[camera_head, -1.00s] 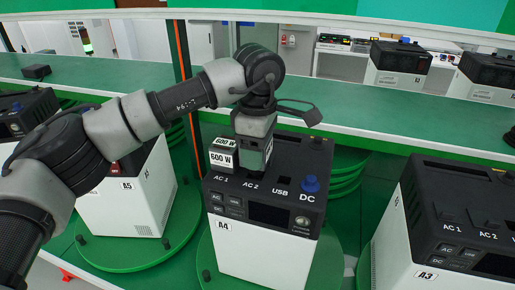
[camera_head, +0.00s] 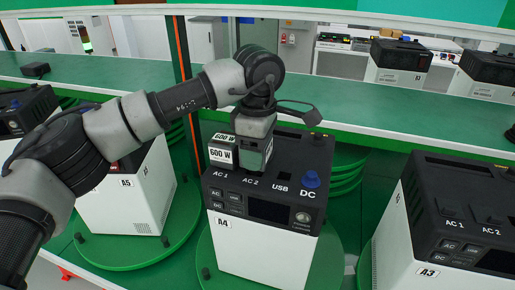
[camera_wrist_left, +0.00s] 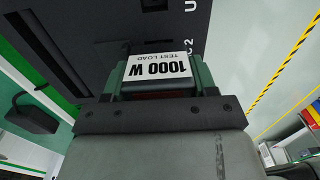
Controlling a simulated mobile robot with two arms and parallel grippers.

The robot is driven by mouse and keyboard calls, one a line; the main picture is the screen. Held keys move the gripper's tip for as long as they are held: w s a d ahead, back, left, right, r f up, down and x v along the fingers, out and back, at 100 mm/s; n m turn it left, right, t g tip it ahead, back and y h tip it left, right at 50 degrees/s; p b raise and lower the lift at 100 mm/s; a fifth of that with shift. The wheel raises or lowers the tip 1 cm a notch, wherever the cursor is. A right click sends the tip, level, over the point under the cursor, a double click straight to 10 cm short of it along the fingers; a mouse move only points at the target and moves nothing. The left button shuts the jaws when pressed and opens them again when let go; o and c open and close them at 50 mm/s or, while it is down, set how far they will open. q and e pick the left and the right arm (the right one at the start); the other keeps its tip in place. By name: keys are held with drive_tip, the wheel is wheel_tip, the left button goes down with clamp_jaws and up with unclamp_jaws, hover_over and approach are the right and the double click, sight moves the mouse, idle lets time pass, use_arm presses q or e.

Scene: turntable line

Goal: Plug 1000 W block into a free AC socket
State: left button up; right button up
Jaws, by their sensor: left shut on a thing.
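My left gripper (camera_head: 253,152) is shut on the 1000 W block (camera_wrist_left: 158,70) and points down over the AC 2 side of power unit A4 (camera_head: 262,245). In the left wrist view the block's white label shows between the green fingers, in front of the black panel. Whether the block touches the panel or sits in the socket cannot be told, since the gripper hides its lower end. A 600 W block (camera_head: 221,150) stands at AC 1, just left of the gripper. My right gripper is not in view.
A blue round plug (camera_head: 311,180) sits at the DC outlet of A4. Unit A3 (camera_head: 447,230) stands at the right and unit A5 (camera_head: 128,205) at the left. A green bench (camera_head: 400,112) with a white edge runs behind.

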use_arm(q)
drive_tip(key=shift+f+b, duration=0.5)
drive_tip(key=shift+f, duration=0.1)
drive_tip(key=o, duration=1.3)
drive_tip(key=shift+o, duration=0.2)
drive_tip(key=shift+s, duration=0.1)
